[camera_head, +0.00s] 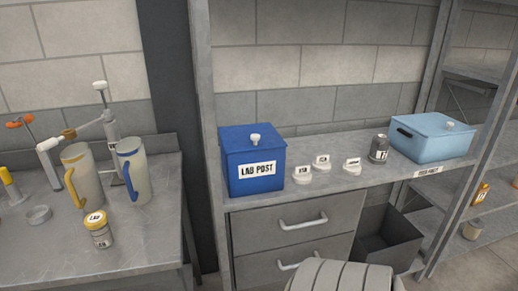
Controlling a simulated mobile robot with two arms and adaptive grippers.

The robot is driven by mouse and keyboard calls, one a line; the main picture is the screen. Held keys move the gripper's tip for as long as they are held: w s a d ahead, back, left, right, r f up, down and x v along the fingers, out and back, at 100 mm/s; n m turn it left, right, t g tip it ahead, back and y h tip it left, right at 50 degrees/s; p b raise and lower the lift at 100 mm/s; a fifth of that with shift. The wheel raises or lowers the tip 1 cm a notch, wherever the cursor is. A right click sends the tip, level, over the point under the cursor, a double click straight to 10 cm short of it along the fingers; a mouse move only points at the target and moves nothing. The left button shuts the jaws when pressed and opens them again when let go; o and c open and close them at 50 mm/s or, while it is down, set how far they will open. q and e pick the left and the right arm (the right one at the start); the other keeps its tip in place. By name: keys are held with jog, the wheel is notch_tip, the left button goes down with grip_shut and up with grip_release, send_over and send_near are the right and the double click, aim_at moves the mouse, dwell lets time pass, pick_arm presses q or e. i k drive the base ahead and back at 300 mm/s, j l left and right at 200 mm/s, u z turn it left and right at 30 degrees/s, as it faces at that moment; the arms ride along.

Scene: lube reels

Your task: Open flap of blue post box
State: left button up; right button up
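The blue post box (236,181) stands on the grey shelf top, left of the picture's middle. Its front has a white label reading LAB POST. Its top flap (233,138) looks shut, with a pale round knob (255,139) near the front edge. Neither of my grippers shows in the head view.
Small white labelled pieces (321,162) and a dark jar (379,149) stand right of the box. A light blue lidded box (440,145) is further right. Drawers (292,227) are below. The left bench (140,245) holds two jugs and a yellow-lidded jar.

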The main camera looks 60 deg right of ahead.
aim_at(250, 132)
jog(key=z, duration=2.55)
